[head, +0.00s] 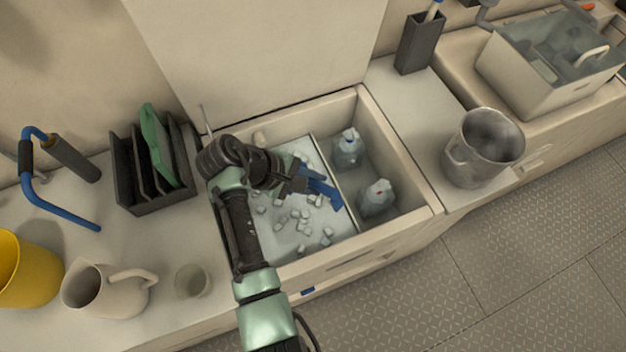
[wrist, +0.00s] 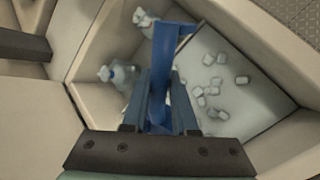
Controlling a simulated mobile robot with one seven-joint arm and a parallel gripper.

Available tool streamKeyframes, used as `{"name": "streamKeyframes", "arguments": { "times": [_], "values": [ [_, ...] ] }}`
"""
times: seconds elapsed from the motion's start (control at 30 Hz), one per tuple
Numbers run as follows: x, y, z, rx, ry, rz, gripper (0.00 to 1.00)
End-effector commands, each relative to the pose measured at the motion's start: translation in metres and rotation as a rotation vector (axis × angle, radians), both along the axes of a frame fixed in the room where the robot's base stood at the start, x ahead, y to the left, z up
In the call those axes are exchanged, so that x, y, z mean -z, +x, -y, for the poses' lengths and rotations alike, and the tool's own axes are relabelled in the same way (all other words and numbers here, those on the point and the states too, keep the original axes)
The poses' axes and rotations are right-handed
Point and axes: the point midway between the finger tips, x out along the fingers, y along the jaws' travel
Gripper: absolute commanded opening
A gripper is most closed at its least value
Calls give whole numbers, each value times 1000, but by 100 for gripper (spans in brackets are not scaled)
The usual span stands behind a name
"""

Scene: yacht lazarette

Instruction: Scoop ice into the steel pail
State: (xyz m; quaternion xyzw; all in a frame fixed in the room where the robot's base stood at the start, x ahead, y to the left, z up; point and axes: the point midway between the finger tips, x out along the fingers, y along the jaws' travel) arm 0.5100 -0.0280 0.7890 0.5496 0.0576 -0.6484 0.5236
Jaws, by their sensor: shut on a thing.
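My gripper (head: 297,183) is shut on a blue scoop (head: 325,190) inside the open ice chest. In the wrist view the scoop (wrist: 165,55) stands between the two fingers of the gripper (wrist: 158,105). Whether the scoop holds ice is hidden. Ice cubes (head: 297,220) lie scattered on the pale floor of the chest's left compartment, and they also show in the wrist view (wrist: 212,88). The steel pail (head: 484,148) stands upright on the counter right of the chest, apart from my gripper. Its inside looks grey, and I cannot see any ice in it.
Two bottles (head: 347,148) (head: 376,198) stand in the chest's right compartment, behind a divider. The chest rim (head: 400,150) lies between scoop and pail. A dark rack (head: 150,190), pitcher (head: 105,290), cup (head: 192,281) and yellow bucket (head: 22,270) stand at left. A dark holder (head: 418,45) stands behind the pail.

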Motion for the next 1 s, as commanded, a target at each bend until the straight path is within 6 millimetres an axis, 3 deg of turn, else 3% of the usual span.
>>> {"name": "streamKeyframes", "arguments": {
  "times": [0.03,1.0],
  "values": [
    [12,0,0,0,-1,1,0],
    [116,0,0,-1,1,0,0]
  ]
}}
